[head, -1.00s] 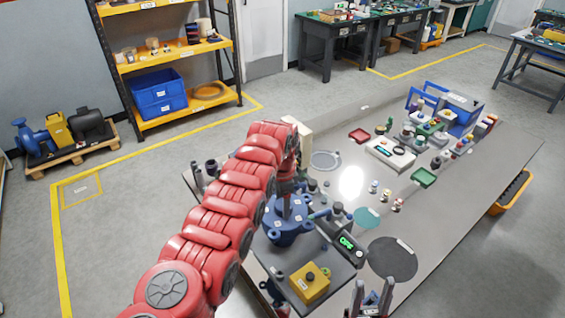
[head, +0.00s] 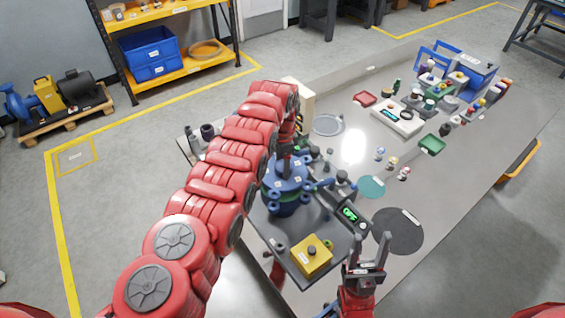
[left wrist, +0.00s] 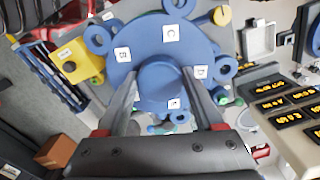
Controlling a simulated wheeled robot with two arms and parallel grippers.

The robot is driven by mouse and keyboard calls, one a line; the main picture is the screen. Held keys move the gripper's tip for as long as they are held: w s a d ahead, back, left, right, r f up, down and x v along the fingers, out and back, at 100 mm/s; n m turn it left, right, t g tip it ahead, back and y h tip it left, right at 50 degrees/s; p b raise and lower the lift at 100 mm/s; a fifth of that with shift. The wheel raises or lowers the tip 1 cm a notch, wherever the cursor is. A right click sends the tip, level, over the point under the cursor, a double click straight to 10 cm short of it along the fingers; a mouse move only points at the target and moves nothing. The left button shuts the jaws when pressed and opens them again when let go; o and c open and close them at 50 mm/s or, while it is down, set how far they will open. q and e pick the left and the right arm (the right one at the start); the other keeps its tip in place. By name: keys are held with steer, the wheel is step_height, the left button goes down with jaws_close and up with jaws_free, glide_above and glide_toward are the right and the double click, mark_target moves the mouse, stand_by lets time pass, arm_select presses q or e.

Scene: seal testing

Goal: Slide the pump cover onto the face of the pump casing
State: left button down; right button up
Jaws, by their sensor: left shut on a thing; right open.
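The blue pump cover (head: 286,177) is a round plate with ears around its rim and small white labels on top. My left gripper (head: 287,152) is shut on its central boss from above. In the left wrist view the cover (left wrist: 168,45) lies between and under the fingers (left wrist: 160,78). Directly below it in the head view is the blue pump casing (head: 284,208), mostly hidden, with green showing between them. I cannot tell whether the cover touches the casing. My right gripper (head: 366,258) is open and empty near the front table edge.
A black disc (head: 398,231) and a teal disc (head: 372,187) lie further right. A grey-white ring (head: 328,124) lies behind.

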arm_select(q)
steer(key=shift+r, duration=0.1)
steer(key=shift+w, duration=0.1)
stand_by(0.5)
steer(key=shift+a+p, duration=0.15)
steer(key=shift+p, duration=0.95)
steer(key=shift+b, duration=0.35)
stand_by(0.4)
stand_by(0.4)
steer(key=shift+f+b, duration=0.95)
steer(key=shift+f+b, duration=0.55)
steer(key=shift+b, duration=0.1)
